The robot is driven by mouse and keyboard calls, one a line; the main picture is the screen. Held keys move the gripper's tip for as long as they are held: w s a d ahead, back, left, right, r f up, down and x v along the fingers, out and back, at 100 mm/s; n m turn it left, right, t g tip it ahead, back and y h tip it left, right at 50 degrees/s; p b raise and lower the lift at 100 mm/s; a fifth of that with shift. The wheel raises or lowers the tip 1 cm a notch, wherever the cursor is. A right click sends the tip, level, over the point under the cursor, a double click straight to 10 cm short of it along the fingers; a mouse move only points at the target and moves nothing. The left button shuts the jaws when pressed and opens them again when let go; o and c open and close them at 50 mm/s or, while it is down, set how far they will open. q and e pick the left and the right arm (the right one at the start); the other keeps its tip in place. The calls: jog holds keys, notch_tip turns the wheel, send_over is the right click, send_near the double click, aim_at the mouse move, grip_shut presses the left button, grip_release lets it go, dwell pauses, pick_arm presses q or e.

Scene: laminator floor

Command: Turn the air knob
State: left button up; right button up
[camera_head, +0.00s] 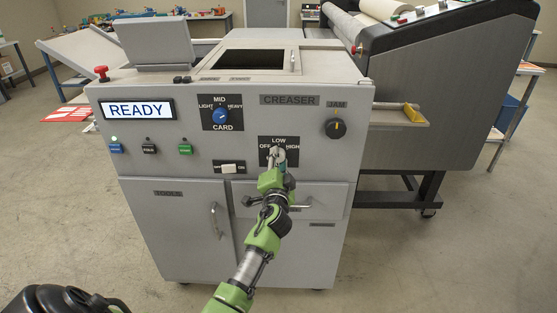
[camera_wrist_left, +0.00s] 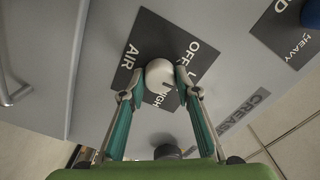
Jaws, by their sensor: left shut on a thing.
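The air knob (camera_wrist_left: 160,73) is a white round knob on a dark plate marked AIR, OFF, LOW and HIGH. In the left wrist view my left gripper (camera_wrist_left: 158,80) has its two teal fingers on either side of the knob, shut on it. In the head view the left gripper (camera_head: 277,158) reaches the dark LOW/OFF/HIGH plate (camera_head: 293,142) on the front of the grey creaser machine (camera_head: 240,110) and covers most of the knob. The knob's pointer direction is hard to tell. My right gripper is not in view.
A blue card knob (camera_head: 220,116) sits above left of the air plate, and a black jam knob (camera_head: 335,128) sits above right. A READY display (camera_head: 138,109), several small buttons and a white switch (camera_head: 228,168) are on the same panel. A tools door handle (camera_head: 216,220) sticks out below.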

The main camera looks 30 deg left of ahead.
pick_arm(q)
jog(key=shift+r, duration=0.15)
dwell(0.3)
jog(key=o, duration=0.8)
jog(key=shift+c, duration=0.2)
jog(key=o, duration=0.4)
jog(key=shift+c, duration=0.2)
jog(key=shift+w+a, duration=0.1)
jog(key=v, duration=1.2)
